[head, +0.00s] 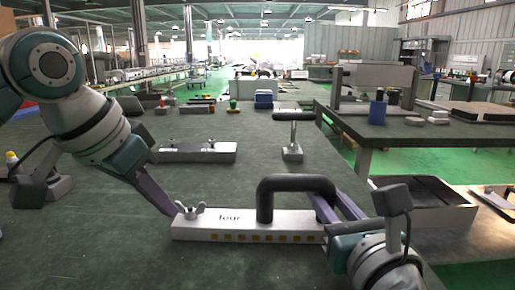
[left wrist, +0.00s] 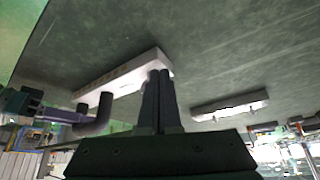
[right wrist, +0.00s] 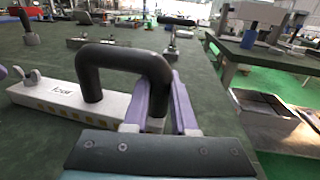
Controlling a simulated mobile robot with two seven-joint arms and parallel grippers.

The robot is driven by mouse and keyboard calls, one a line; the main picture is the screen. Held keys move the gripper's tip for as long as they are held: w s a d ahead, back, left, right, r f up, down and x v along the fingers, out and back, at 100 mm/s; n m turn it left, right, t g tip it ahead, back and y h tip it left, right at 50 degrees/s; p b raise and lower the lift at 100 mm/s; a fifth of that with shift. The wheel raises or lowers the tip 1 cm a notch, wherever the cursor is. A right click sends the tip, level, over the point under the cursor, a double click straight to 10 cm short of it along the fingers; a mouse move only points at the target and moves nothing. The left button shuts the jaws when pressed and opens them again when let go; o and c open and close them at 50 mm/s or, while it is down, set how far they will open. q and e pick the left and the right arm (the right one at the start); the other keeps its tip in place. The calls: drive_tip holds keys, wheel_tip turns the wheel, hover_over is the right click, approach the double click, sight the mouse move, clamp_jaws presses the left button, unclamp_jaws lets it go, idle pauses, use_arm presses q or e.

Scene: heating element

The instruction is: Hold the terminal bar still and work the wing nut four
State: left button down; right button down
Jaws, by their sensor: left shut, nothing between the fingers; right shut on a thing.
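The terminal bar (head: 245,236) is a long white block marked "four", with yellow squares along its front, lying on the dark table. The wing nut (head: 190,211) stands up at its left end; it also shows in the right wrist view (right wrist: 33,75). A black arched handle (head: 295,184) rises from the bar's right part. My left gripper (head: 174,213) is shut and empty beside the left end, close to the wing nut. The left wrist view shows its fingers (left wrist: 158,88) together, hiding the nut. My right gripper (head: 322,203) is shut on the handle's right leg.
A grey plate with small wing nuts (head: 200,154) lies behind the bar. A T-handled stand (head: 292,150) is to its right. A grey open bin (head: 425,205) sits beyond the table's right edge. The table left of the bar is mostly clear.

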use_arm(q)
drive_tip(key=shift+s+a, duration=0.1)
idle(0.3)
drive_tip(key=shift+s+a, duration=0.15)
drive_tip(key=shift+a, duration=0.1)
wheel_tip(320, 180, up, 6)
idle(0.4)
drive_tip(key=shift+s+d+f, duration=0.3)
drive_tip(key=shift+d+f, duration=0.15)
drive_tip(key=shift+f, duration=0.55)
drive_tip(key=shift+s+d+f, duration=0.35)
drive_tip(key=shift+d+f, duration=0.1)
drive_tip(key=shift+f, duration=0.6)
drive_tip(key=shift+s+d+f, duration=0.3)
drive_tip(key=shift+d+f, duration=0.15)
drive_tip(key=shift+f, duration=0.55)
